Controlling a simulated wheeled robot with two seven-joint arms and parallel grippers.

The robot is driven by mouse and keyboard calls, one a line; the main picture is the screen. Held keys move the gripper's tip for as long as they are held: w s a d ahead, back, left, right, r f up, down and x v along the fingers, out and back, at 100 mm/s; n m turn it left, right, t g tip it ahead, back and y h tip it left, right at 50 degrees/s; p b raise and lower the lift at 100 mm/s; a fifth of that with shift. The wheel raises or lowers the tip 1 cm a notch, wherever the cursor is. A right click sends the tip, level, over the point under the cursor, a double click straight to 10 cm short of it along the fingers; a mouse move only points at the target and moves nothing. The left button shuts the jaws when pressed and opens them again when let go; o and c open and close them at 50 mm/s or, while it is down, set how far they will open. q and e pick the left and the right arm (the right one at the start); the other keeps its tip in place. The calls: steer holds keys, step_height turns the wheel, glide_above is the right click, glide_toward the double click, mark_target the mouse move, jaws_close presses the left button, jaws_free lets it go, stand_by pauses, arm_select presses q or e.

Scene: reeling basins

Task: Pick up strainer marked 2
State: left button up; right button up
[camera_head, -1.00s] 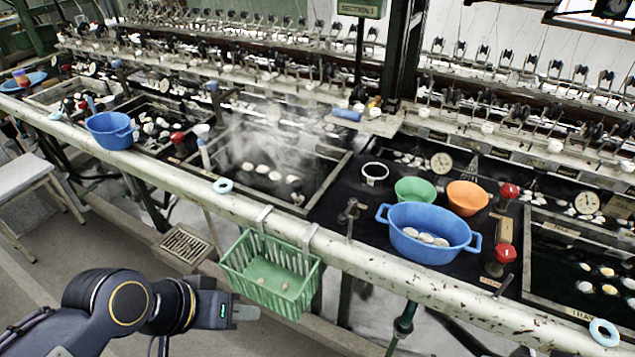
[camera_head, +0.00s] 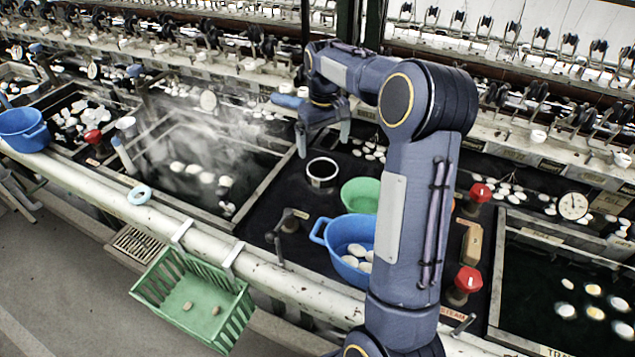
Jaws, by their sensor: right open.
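I cannot make out a strainer with a legible 2. My right gripper (camera_head: 323,136) is open and empty, fingers pointing down, above the dark bench top at the centre. A round metal ring (camera_head: 322,173) with a pale rim is on the bench just below the fingertips in the picture, apart from them. A green bowl (camera_head: 361,195) stands right of the ring. A blue two-handled basin (camera_head: 345,233) with pale cocoons is in front of it, partly hidden by my right arm. My left gripper is out of view.
A steaming basin (camera_head: 237,213) lies left of the ring. A green basket (camera_head: 165,263) hangs from the white front rail (camera_head: 90,185). Red-knobbed valves (camera_head: 468,279) stand right of my arm. A blue cylinder (camera_head: 288,101) lies on the ledge behind the gripper.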

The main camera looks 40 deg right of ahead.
mark_target(322, 161)
steer(key=f, duration=0.6)
steer(key=shift+a+f, duration=0.2)
steer(key=shift+f, duration=0.15)
steer(key=c, duration=1.4)
